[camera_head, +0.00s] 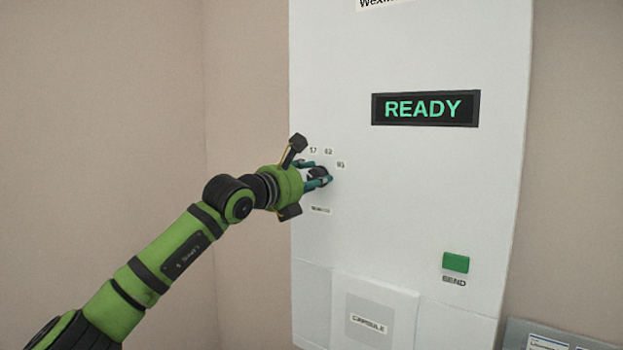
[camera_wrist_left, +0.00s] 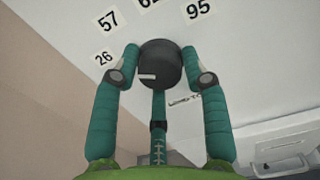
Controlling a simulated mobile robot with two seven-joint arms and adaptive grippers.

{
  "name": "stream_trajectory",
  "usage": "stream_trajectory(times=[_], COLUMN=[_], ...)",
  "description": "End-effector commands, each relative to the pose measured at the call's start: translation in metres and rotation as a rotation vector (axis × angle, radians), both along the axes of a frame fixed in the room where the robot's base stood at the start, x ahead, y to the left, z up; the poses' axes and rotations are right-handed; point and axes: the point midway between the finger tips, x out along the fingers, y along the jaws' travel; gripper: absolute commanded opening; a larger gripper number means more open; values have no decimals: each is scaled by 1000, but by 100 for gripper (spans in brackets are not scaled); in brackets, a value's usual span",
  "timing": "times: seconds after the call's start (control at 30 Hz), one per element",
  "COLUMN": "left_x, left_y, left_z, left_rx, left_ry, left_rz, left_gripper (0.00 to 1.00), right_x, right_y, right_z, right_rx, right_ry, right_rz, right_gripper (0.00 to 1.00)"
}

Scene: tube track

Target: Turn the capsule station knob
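The capsule station knob (camera_wrist_left: 160,64) is a round dark dial with a short white mark, which points to the left in the left wrist view. Number labels 26 (camera_wrist_left: 103,58), 57 (camera_wrist_left: 108,20) and 95 (camera_wrist_left: 198,9) stand around it, with another cut off at the top edge. My left gripper (camera_head: 319,174) is at the knob on the station's front. Its teal fingers lie on both sides of the knob, their tips against its rim, and a third finger reaches it from below. In the head view the fingers mostly hide the knob. My right gripper is not in view.
The white capsule station (camera_head: 420,200) has a display (camera_head: 426,108) reading READY and a green SEND button (camera_head: 455,262). A panel labelled CAPSULE (camera_head: 375,306) is lower down. A grey object with papers (camera_head: 550,338) stands at the lower right. Bare wall is on the left.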

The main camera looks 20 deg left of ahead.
Motion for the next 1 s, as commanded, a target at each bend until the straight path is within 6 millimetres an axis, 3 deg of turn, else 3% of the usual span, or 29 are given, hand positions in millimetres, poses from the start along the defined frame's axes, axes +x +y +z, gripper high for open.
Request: stream_trajectory(times=[0.47,1.0], left_x=[0,0], left_y=[0,0], left_z=[0,0], left_rx=[75,455], left_ry=[-29,-167], left_rz=[0,0], left_gripper=[12,12], right_x=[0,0], right_y=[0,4], right_z=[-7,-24], right_rx=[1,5], right_ry=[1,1], right_rz=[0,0], right_gripper=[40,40])
